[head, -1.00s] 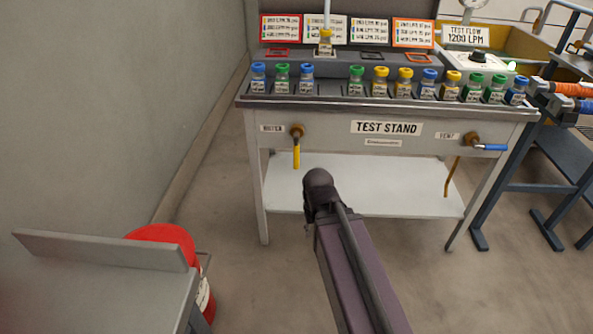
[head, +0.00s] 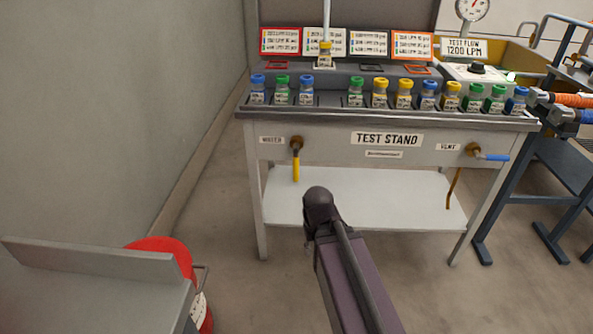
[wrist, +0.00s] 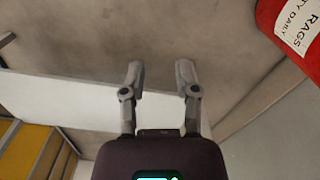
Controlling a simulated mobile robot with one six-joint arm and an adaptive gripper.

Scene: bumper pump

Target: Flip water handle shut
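The water handle (head: 296,166) is a yellow lever on a brass valve (head: 296,143) on the front panel of the test stand (head: 330,128), just right of the WATER label (head: 271,140). The lever hangs straight down. My arm reaches up from the bottom of the head view, below and right of the lever and apart from it. In the wrist view my gripper (wrist: 160,78) has its two fingers spread wide, with nothing between them. The head view hides the fingers behind the arm. The handle does not show in the wrist view.
A blue VENT handle (head: 491,157) points right on the same panel. Several vials stand along the stand's top, and a white shelf (head: 400,205) lies below. A red rags bin (head: 172,258) and a grey bench (head: 90,275) are at left. Open floor surrounds my arm.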

